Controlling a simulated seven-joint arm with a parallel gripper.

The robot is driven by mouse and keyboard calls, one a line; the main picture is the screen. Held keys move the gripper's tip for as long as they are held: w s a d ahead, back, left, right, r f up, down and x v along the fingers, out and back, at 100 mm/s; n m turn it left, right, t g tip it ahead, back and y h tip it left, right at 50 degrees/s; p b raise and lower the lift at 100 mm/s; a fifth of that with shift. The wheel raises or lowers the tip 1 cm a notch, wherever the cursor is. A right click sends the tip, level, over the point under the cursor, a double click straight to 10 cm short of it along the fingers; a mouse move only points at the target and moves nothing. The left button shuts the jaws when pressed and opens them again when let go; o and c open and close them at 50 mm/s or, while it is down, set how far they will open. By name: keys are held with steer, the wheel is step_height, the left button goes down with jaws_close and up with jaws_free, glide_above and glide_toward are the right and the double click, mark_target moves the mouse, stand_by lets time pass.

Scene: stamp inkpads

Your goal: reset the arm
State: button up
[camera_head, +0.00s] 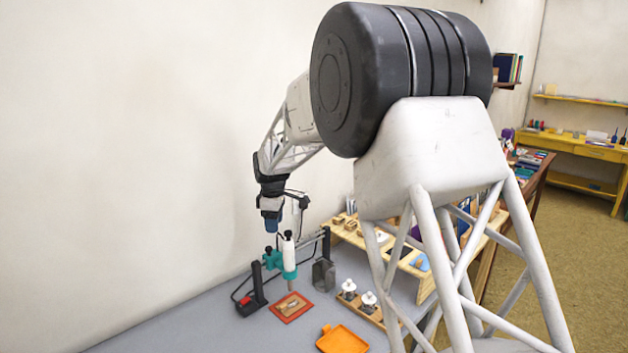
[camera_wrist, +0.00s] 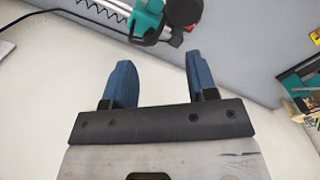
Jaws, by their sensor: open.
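My gripper (camera_head: 271,225) hangs from my arm at the left of the head view, pointing down above the grey table. In the wrist view its two blue fingers (camera_wrist: 160,75) stand apart with nothing between them. It is open and empty. In the head view it appears just above and left of a white and teal tool (camera_head: 289,258) in a black stand. Part of a teal and black device (camera_wrist: 148,20) shows beyond the fingers in the wrist view.
A black stand base (camera_head: 251,303), a red-framed mat (camera_head: 292,307), a dark cup (camera_head: 323,275), an orange tray (camera_head: 342,341) and a wooden holder (camera_head: 358,306) with white-and-dark items are on the grey table (camera_head: 215,330). A wooden rack (camera_head: 425,287) stands right. The wall is close at left.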

steer(key=s+d+r+m+t, duration=0.1)
steer(key=s+d+r+m, duration=0.4)
steer(key=s+d, duration=0.7)
steer(key=s+d+r+m, duration=0.4)
steer(key=s+d+r, duration=0.5)
steer(key=s, duration=0.4)
steer(key=s+d+f+m, duration=0.2)
steer(key=s+d, duration=0.1)
steer(key=s, duration=0.6)
steer(key=s+d+f+m+t, duration=0.1)
steer(key=s+d+f+m, duration=0.1)
steer(key=s, duration=0.8)
steer(key=s+d+f+m, duration=0.2)
steer(key=s+d+m, duration=0.2)
steer(key=s, duration=0.6)
steer(key=shift+d+f, duration=0.35)
steer(key=shift+d, duration=0.9)
